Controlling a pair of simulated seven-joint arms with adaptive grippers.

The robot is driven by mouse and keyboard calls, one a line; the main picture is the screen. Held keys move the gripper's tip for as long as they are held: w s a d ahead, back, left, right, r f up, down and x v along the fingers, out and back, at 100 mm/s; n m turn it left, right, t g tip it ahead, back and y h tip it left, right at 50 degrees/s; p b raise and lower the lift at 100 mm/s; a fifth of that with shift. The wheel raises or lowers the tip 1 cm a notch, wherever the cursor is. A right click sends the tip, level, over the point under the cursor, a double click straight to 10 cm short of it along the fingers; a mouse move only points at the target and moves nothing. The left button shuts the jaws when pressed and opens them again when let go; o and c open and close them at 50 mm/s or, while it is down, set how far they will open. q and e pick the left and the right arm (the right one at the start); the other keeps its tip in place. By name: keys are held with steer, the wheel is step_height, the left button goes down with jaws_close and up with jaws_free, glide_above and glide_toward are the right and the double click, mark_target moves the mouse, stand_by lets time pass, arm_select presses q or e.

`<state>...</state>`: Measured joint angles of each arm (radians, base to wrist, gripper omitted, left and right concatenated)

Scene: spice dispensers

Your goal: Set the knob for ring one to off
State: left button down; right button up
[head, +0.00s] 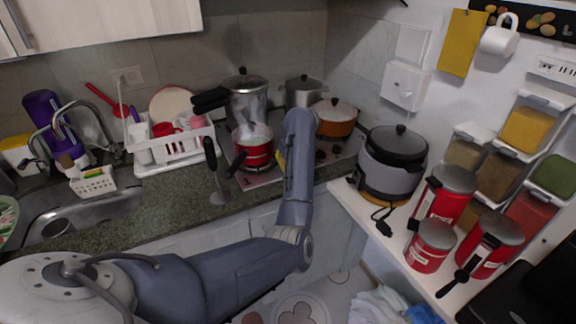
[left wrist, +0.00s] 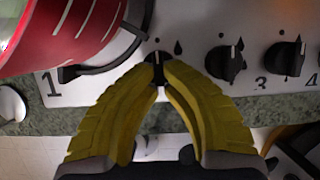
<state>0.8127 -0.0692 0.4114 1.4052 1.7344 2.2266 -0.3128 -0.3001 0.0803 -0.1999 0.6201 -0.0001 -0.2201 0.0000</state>
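In the left wrist view, the yellow fingers of my left gripper (left wrist: 159,70) close in on a small black knob (left wrist: 157,57) on the white stove front. The fingertips sit against both sides of it and hide its lower part. Its white mark points up, with a drop symbol just to its right. It is the visible knob closest to the printed 1 (left wrist: 52,84); any numeral right by it is hidden. In the head view my left forearm reaches down over the stove and mostly hides the gripper and knob. My right gripper is not in view.
Two more black knobs, one in the middle (left wrist: 225,62) and one at right (left wrist: 285,58), stand to the right, near 3 and 4. A red pot (head: 254,150) is close left of the gripper. An orange pot (head: 336,125) and steel pots stand behind.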

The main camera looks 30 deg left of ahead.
arm_select(q)
steer(key=shift+s+d+f, duration=0.1)
steer(key=shift+d+f, duration=0.1)
steer(key=shift+f, duration=0.15)
steer(key=c, duration=1.3)
jaws_free()
steer(key=shift+c, duration=0.2)
steer(key=shift+r, duration=0.15)
steer(key=shift+a+r, duration=0.1)
steer(key=shift+a, duration=0.05)
steer(key=shift+r, duration=0.1)
steer(key=v, duration=1.1)
steer(key=shift+r, duration=0.35)
